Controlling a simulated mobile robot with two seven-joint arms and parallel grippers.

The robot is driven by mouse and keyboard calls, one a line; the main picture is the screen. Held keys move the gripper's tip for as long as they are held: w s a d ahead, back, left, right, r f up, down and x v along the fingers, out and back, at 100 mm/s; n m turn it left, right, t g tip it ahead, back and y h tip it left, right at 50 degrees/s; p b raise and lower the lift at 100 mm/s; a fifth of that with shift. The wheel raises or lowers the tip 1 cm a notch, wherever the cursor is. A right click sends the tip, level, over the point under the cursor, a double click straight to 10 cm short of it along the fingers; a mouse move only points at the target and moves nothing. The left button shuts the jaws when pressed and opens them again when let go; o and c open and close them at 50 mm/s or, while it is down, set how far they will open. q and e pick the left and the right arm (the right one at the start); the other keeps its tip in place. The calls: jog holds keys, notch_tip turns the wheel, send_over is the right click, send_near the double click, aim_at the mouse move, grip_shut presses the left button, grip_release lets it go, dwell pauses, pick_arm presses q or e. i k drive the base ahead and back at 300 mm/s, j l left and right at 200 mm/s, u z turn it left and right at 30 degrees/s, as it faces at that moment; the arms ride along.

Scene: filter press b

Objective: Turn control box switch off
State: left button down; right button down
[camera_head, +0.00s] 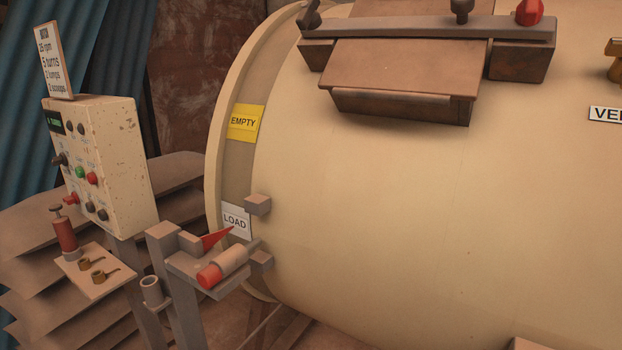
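The control box (127,165) is a worn cream box on a post at the left of the head view. Its front panel faces left and shows at a steep angle. The panel carries a small dark display (55,122), several dark knobs, a green button (80,172) and red buttons (92,178). A dark knob with a lever-like shape (60,159) sticks out at the panel's left edge. Labels are too small to read, so I cannot tell which control is the switch or how it is set. Neither of my grippers is in view.
A large cream drum (430,220) fills the middle and right. A bracket with a red-ended cylinder (222,267) stands between box and drum. A small shelf (95,272) below the box holds a red pump-like tool (65,234) and brass pieces. A sign (52,62) stands on the box.

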aim_at(73, 200)
jog(key=u, duration=1.4)
jog(key=i+j, duration=0.1)
jog(key=j, duration=0.2)
jog(key=j+z, duration=0.15)
jog(key=j, duration=0.2)
jog(key=i+j+z, duration=0.2)
jog(key=j, duration=0.35)
jog(key=i+j+z, duration=0.1)
jog(key=i+j, duration=0.15)
jog(key=i+z, duration=0.25)
jog(key=i, duration=0.3)
jog(key=i+j+z, duration=0.2)
jog(key=i, duration=0.35)
